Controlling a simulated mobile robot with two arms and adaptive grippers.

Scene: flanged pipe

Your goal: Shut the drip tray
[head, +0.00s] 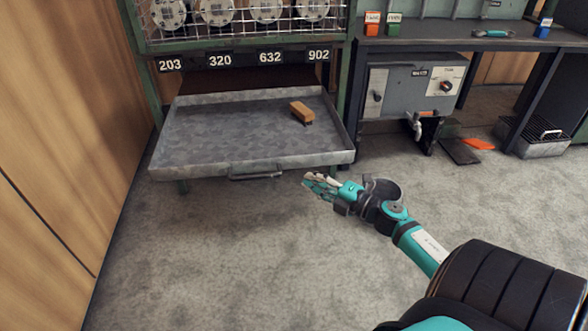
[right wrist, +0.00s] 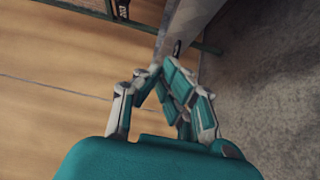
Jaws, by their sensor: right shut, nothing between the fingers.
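The drip tray (head: 210,135) is a grey metal tray, pulled out from under the rack in the head view. A handle (head: 257,176) sits on its front edge. A brown block-shaped item (head: 302,112) lies in the tray toward its right side. My right gripper (head: 311,181) is shut and empty, just in front of the tray's front edge, right of the handle. In the right wrist view its fingers (right wrist: 160,73) are together, with a grey edge that looks like the tray (right wrist: 188,22) beyond them. My left gripper is not in view.
The green-framed rack (head: 350,75) with numbered labels stands above the tray. A wooden wall (head: 75,120) is close on the left. A workbench with a grey machine (head: 410,90) stands at right. The floor before the tray is clear.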

